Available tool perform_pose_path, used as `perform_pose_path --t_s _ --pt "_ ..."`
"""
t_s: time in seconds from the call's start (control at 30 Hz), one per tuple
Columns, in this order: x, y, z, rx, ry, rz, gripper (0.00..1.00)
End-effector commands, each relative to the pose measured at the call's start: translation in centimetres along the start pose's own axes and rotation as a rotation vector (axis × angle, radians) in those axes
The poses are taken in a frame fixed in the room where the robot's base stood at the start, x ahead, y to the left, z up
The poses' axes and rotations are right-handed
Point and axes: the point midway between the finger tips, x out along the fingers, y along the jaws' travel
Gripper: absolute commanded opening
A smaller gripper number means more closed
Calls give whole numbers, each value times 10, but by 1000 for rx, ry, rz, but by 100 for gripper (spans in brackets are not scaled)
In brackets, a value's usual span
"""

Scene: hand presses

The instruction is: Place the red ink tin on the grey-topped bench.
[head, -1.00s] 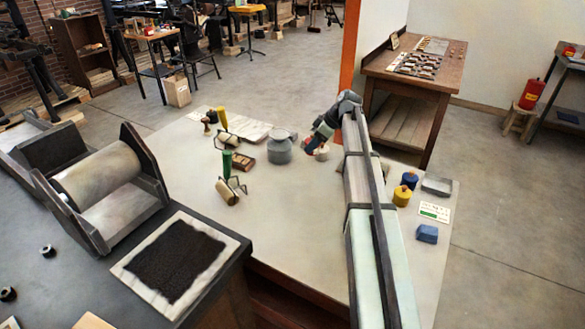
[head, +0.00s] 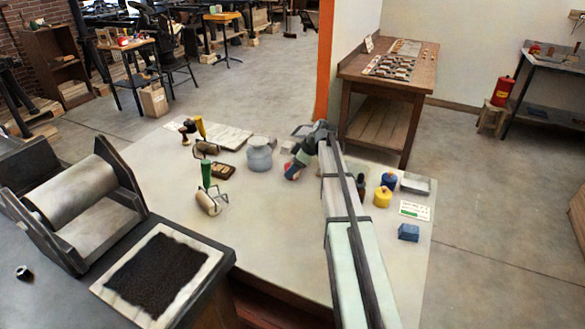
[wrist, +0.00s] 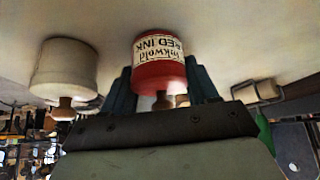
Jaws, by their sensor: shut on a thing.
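The red ink tin (wrist: 160,66) shows upside down in the wrist view, its pale label reading "RED INK". My gripper (wrist: 160,88) is shut on it, with one dark blue finger at each side. In the head view my gripper (head: 293,170) is low over the pale grey top of the middle bench (head: 275,225), right of a grey jar. Only a little red of the tin shows there. I cannot tell whether the tin touches the surface. Another bench with a dark grey top (head: 550,62) stands at the far right.
The grey jar (head: 259,157) is close to the gripper. Rollers (head: 208,203) lie left of it. A press (head: 75,210) stands on the dark bench at left. The bench's middle is clear.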

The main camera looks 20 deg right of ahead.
Motion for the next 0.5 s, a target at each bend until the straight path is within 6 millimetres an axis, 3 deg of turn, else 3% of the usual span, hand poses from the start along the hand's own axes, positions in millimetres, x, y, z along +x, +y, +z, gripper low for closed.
perform_pose_path --t_s 0.13,0.17,0.4,0.5 --pt "2 0 1 0 1 0 18" --pt "2 0 1 0 0 0 62" --pt "2 0 1 0 0 0 84" --pt "2 0 1 0 0 0 86"
